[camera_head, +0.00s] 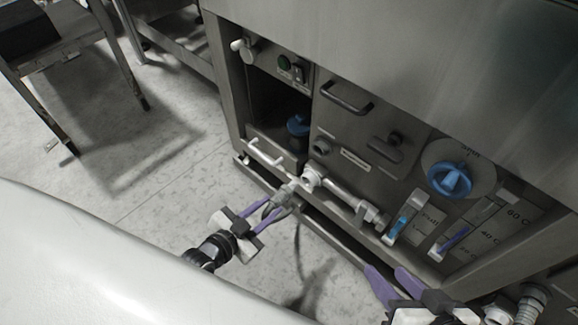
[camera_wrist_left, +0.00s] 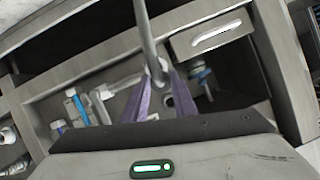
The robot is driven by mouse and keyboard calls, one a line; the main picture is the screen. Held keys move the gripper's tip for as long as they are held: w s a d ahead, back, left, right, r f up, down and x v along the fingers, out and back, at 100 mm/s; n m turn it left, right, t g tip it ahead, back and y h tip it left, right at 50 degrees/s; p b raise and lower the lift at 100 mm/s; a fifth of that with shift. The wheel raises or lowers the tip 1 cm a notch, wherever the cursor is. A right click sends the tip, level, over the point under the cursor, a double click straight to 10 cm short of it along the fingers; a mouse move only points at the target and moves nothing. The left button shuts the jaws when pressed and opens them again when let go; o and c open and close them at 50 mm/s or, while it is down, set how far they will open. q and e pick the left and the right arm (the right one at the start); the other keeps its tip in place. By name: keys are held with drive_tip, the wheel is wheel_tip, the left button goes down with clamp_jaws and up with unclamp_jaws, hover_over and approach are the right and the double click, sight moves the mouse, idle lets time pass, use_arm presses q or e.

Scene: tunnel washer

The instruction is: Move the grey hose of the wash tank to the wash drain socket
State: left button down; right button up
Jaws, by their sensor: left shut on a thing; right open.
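My left gripper (camera_head: 273,208) has purple fingers closed around the grey hose (camera_head: 285,197), near its end, in front of the machine's lower panel. In the left wrist view the hose (camera_wrist_left: 146,32) runs from between the fingertips (camera_wrist_left: 160,92) to the top edge. The hose end is close to a pale pipe fitting (camera_head: 312,177); I cannot tell whether they touch. A round socket (camera_head: 320,146) is on the panel above, beside a small label too small to read. My right gripper (camera_head: 395,284) is open and empty at the lower right.
A blue round knob (camera_head: 450,180) and two levers, one blue (camera_head: 401,222) and one purple (camera_head: 452,240), stick out at the right. A white drawer handle (camera_head: 265,152) and an open bay with a blue part (camera_head: 298,124) are at the left.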

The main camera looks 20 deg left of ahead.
use_arm(q)
drive_tip(key=s+a+f, duration=0.2)
drive_tip(key=s+f, duration=0.2)
drive_tip(key=s, duration=0.1)
drive_tip(key=w+d+b, duration=0.3)
drive_tip(key=w, duration=0.5)
drive_tip(key=shift+w+d, duration=0.3)
drive_tip(key=shift+w, duration=0.1)
use_arm(e)
drive_tip(key=shift+w+a+r+t+y, duration=0.2)
drive_tip(key=shift+a+r+t+y, duration=0.35)
drive_tip(key=shift+a+r, duration=0.5)
drive_tip(key=shift+d, duration=0.15)
use_arm(q)
drive_tip(key=shift+w+d+b, duration=0.3)
drive_tip(key=shift+w, duration=0.55)
use_arm(e)
drive_tip(key=shift+f, duration=0.25)
use_arm(q)
drive_tip(key=shift+w+d, duration=0.1)
drive_tip(key=shift+w, duration=0.25)
use_arm(e)
drive_tip(key=shift+r, duration=0.15)
